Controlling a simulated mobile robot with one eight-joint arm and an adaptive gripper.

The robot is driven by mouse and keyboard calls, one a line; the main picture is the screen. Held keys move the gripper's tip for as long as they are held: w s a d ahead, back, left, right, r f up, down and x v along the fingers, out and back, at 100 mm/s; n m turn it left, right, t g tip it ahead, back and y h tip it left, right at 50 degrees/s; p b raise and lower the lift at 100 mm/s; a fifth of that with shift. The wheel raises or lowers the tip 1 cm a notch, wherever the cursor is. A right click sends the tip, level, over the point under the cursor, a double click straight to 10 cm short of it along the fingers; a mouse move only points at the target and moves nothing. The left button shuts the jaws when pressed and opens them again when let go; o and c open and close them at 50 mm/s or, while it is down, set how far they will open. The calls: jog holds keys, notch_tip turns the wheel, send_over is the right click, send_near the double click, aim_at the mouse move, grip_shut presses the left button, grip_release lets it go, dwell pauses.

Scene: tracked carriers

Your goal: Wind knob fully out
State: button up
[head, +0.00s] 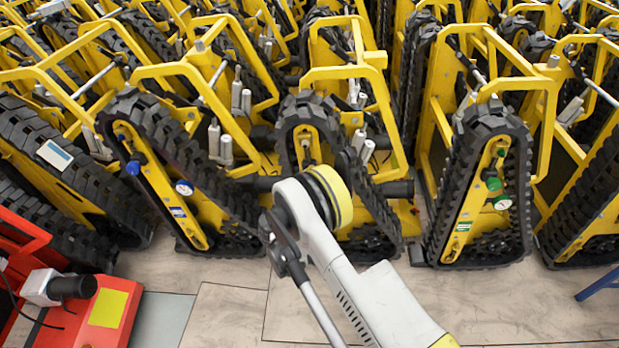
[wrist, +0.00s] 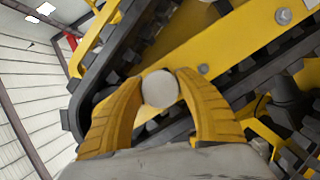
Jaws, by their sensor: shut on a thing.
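In the wrist view, a round pale grey knob (wrist: 160,88) sits between the two yellow fingers of my gripper (wrist: 161,92). The fingers are shut on it from both sides. Its round end faces the camera, and its stem is hidden, so I cannot tell how far out it is. Behind it is the yellow side plate (wrist: 238,52) of a tracked carrier, with the black track (wrist: 120,45) beside it. In the head view, my arm reaches to the middle carrier (head: 308,112), and its wrist hides my fingers and the knob.
Tracked carriers stand in tight rows. The left neighbour has a blue knob (head: 133,168) and a gauge (head: 184,188); the right one has a green knob (head: 494,184). A red machine (head: 108,308) stands at lower left. The floor (head: 225,305) in front is clear.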

jog(key=shift+n, duration=0.5)
jog(key=shift+r, duration=0.1)
jog(key=o, duration=1.2)
jog(key=v, duration=0.7)
jog(key=shift+s+a, duration=0.15)
